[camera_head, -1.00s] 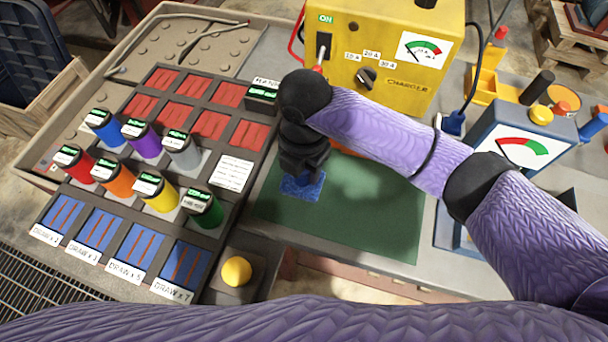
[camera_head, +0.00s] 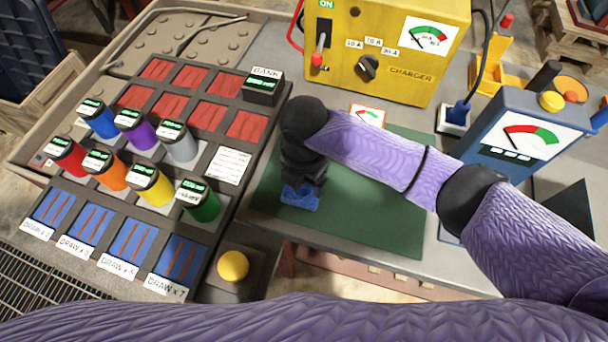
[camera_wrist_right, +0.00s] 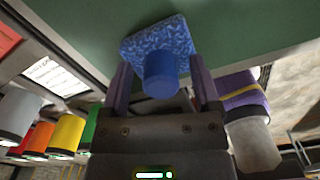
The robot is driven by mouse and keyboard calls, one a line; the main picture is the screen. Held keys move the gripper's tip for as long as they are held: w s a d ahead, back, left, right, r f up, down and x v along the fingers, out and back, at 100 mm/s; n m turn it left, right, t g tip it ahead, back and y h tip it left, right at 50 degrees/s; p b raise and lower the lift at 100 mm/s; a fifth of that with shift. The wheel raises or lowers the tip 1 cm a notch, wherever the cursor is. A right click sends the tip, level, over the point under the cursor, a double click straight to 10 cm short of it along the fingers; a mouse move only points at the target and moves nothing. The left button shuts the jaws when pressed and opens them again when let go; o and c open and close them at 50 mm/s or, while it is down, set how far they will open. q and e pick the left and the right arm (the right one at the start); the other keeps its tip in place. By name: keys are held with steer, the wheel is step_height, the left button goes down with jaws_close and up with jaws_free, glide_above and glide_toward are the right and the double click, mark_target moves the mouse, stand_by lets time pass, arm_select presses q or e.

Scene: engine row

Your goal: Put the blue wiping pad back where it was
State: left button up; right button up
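The blue wiping pad (camera_head: 300,195) is at the left part of the green mat (camera_head: 390,225), below my right gripper (camera_head: 303,178) in the head view. In the right wrist view the pad (camera_wrist_right: 150,35) is a speckled blue square with a round blue handle (camera_wrist_right: 162,74). The two fingers of my right gripper (camera_wrist_right: 161,85) stand either side of this handle, with a narrow gap showing on each side, so it looks open around the handle. The pad seems to lie on the mat; its underside is hidden. My left gripper is not in view.
Left of the mat is a dark panel with several coloured cylinders, such as a green one (camera_head: 198,200). A yellow button (camera_head: 233,265) sits near the front. A yellow charger (camera_head: 395,50) stands behind, and a blue meter box (camera_head: 520,135) stands right. The mat's right part is clear.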

step_height(320, 180, up, 12)
steer(key=p, duration=0.4)
steer(key=shift+r, duration=0.15)
stand_by(0.5)
stand_by(0.7)
